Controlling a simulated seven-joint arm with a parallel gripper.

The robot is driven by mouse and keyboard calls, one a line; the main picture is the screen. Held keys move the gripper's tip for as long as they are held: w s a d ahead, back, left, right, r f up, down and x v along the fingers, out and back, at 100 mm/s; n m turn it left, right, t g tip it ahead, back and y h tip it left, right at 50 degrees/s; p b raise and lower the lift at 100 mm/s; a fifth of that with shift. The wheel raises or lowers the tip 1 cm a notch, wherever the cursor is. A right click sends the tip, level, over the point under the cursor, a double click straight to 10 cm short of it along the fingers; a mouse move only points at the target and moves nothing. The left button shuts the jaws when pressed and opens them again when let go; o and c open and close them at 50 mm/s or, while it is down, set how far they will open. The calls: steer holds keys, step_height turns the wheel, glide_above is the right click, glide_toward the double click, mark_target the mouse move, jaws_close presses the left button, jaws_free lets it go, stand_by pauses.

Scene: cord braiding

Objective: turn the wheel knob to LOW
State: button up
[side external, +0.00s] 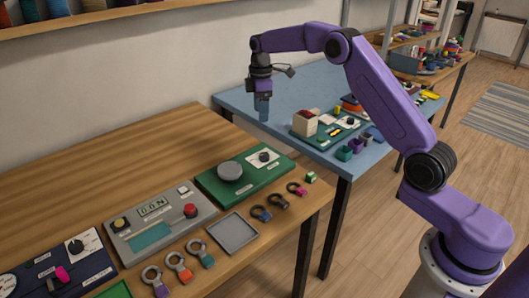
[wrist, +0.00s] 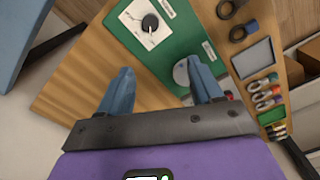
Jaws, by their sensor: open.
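The wheel knob, a small black knob (side external: 264,156) on a white dial plate, sits on a green board (side external: 211,187) at the far end of the wooden table. It also shows at the top of the wrist view (wrist: 150,22). Its dial marks are too small to read, so I cannot tell its setting. A grey round wheel (side external: 230,171) is on the same board; in the wrist view it (wrist: 181,73) is partly hidden by a finger. My gripper (side external: 262,115) is open and empty, raised in the air beyond the board and touching nothing. Its blue fingers (wrist: 160,66) are spread apart.
A grey device with a display (side external: 160,222) and a dark blue panel (side external: 58,268) stand left of the board. A grey tray (side external: 233,233) and several coloured rings lie along the front edge. A blue table (side external: 240,103) holding small items stands behind, across a gap.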

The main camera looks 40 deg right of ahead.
mark_target(264, 154)
steer(key=f, duration=0.6)
steer(key=d+f, duration=0.1)
steer(key=f, duration=0.5)
steer(key=w+d+f, duration=0.1)
steer(key=f, duration=0.5)
steer(key=shift+d+f, duration=0.15)
steer(key=c, duration=1.1)
